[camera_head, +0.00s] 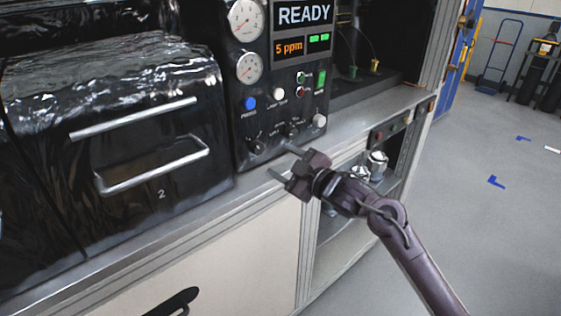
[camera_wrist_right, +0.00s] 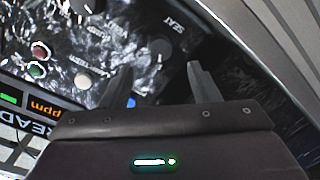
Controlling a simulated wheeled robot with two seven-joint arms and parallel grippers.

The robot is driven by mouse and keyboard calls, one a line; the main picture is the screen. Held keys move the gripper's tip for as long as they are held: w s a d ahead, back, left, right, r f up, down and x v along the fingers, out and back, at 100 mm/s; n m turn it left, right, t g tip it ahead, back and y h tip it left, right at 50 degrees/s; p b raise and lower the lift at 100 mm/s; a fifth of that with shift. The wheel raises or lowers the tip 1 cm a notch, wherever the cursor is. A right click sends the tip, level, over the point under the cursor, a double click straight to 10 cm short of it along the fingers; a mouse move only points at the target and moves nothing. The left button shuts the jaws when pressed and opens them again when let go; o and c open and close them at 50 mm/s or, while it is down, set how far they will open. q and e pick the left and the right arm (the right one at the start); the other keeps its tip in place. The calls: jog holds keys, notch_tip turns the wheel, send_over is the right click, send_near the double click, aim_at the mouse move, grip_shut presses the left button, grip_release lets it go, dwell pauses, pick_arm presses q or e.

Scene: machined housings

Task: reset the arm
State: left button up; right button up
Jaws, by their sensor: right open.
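My right gripper (camera_head: 283,161) is open and empty in front of the black control panel (camera_head: 262,117), near its lower knobs and above the grey ledge. The right arm reaches in from the lower right. In the right wrist view the two fingers of the right gripper (camera_wrist_right: 160,80) stand apart with nothing between them. The panel shows upside down behind them, with a knob marked SEAT (camera_wrist_right: 160,48). My left gripper is not in view.
Left of the panel is a glossy black housing (camera_head: 120,110) with two silver bar handles. Metal parts (camera_head: 377,165) sit on a shelf behind my right wrist. A dark elongated shape (camera_head: 175,303) lies at the cabinet's lower front. Open floor (camera_head: 490,230) is at the right.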

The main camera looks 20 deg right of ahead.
jog(key=f+m, duration=0.1)
jog(key=f, duration=0.2)
jog(key=d+f+g+h, duration=0.1)
jog(key=f, duration=0.3)
jog(key=d+f+m, duration=0.1)
jog(key=f, duration=0.3)
jog(key=shift+w+d+f+m+h, duration=0.1)
jog(key=shift+w+m+h, duration=0.2)
jog(key=shift+w, duration=0.1)
jog(key=s+d+f+m+g+h, duration=0.15)
jog(key=s+f, duration=0.35)
jog(key=f, duration=0.6)
jog(key=s+f+m+g+h, duration=0.1)
jog(key=s+f+m+g, duration=0.2)
jog(key=f, duration=0.9)
jog(key=s+d+f+m+g+h, duration=0.1)
jog(key=s+f+g, duration=0.1)
jog(key=s+f, duration=0.65)
jog(key=s+a+f+m+g, duration=0.15)
jog(key=s+f+g, duration=0.25)
jog(key=s+f, duration=1.4)
jog(key=s+a+f+g, duration=0.1)
jog(key=s+f, duration=0.2)
jog(key=s, duration=0.6)
jog(key=s+a+f+g+h, duration=0.1)
jog(key=s+f, duration=0.3)
jog(key=s, duration=0.6)
jog(key=shift+a+g, duration=0.7)
jog(key=shift+g, duration=0.05)
